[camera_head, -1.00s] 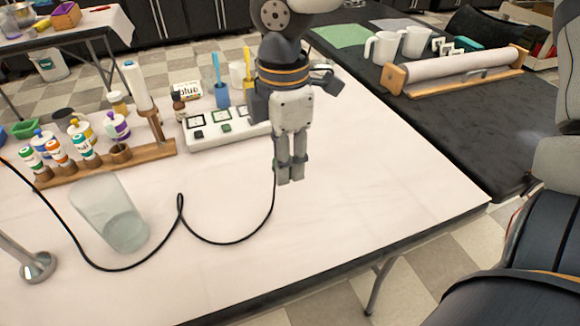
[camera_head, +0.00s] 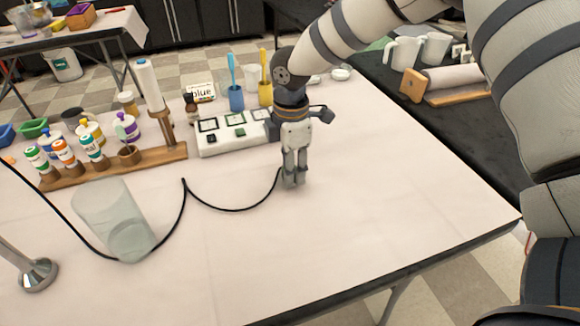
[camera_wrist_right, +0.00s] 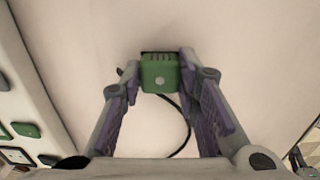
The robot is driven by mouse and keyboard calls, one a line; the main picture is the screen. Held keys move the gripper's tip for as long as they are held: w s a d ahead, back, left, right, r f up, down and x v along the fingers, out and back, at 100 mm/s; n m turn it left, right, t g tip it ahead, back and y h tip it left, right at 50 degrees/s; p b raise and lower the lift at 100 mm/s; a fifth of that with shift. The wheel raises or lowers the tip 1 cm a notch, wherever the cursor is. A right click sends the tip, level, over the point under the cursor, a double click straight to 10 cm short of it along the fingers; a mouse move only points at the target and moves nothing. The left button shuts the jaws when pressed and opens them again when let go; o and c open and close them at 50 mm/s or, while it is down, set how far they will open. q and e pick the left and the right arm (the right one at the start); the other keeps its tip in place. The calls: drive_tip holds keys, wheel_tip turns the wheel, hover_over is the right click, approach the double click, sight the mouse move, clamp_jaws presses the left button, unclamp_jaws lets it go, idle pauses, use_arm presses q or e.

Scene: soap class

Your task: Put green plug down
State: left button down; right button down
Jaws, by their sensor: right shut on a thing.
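The green plug (camera_wrist_right: 160,74) sits between the fingertips of my right gripper in the right wrist view, and the gripper is shut on it. A black cord (camera_head: 232,209) runs from it to the left across the white table. In the head view my right gripper (camera_head: 293,182) points down at the table to the right of the white socket strip, and its fingers hide the plug. The fingertips are low, at or close to the tabletop; I cannot tell whether the plug touches it. My left gripper is not in view.
The white socket strip (camera_head: 220,146) has several framed sockets. A wooden rack (camera_head: 90,169) with paint bottles stands left of it. A clear tumbler (camera_head: 110,215) and a metal stand (camera_head: 37,275) are at the front left. The table (camera_head: 400,200) is clear to the right.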

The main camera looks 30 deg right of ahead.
drive_tip(key=shift+f, duration=0.55)
drive_tip(key=c, duration=1.2)
unclamp_jaws()
drive_tip(key=shift+r, duration=0.1)
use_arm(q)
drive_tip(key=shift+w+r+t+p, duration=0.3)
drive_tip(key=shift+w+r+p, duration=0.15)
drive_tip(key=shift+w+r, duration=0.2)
use_arm(e)
wheel_tip(320, 180, up, 13)
